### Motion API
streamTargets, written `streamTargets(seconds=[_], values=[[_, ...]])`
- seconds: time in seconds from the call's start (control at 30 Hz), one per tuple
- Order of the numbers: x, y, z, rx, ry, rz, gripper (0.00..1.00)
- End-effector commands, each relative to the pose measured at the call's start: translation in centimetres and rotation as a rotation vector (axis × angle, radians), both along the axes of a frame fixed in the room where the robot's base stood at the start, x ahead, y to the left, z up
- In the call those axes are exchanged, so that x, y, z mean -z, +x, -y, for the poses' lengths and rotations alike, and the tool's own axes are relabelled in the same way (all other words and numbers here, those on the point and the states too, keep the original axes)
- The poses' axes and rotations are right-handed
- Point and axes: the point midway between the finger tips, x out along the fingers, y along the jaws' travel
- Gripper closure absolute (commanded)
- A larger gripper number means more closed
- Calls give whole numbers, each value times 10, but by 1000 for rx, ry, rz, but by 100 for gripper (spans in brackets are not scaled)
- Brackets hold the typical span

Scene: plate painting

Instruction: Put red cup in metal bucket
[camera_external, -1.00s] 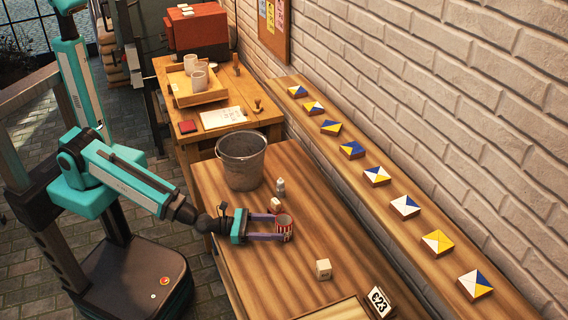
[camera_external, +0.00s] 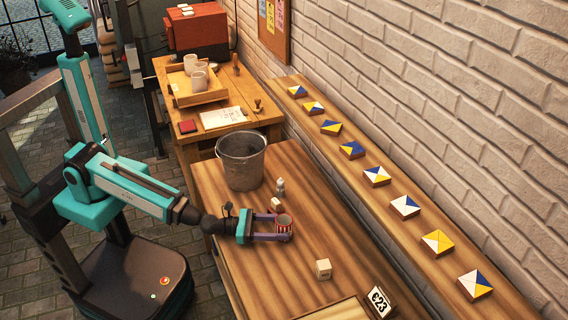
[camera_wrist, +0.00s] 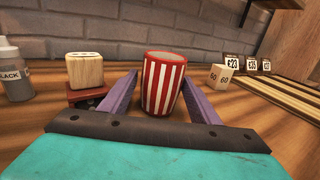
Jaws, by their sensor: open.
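The red cup (camera_wrist: 163,84), red with white stripes, stands upright on the wooden table. In the external view the cup (camera_external: 284,223) is between the fingers of my gripper (camera_external: 273,230). In the wrist view the purple fingers of my gripper (camera_wrist: 158,98) are spread, one on each side of the cup, with the right finger close to it. My gripper is open. The grey metal bucket (camera_external: 241,163) stands at the table's far left corner, beyond my gripper, and looks empty. The bucket is out of the wrist view.
A pale wooden block (camera_wrist: 85,70) on a dark red base and a bottle (camera_wrist: 14,72) stand left of the cup. A numbered cube (camera_external: 323,269) and a sign (camera_external: 380,302) are nearer the front. A shelf of painted tiles (camera_external: 375,175) runs along the brick wall.

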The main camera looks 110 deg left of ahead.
Motion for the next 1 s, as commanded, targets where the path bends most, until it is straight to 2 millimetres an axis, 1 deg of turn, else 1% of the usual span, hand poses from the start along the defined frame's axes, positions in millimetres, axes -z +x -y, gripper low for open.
streamTargets(seconds=[0.03, 1.0], values=[[3, 1, 0, 1, -1, 1, 44], [-1, 7, 0, 11, 0, 4, 44]])
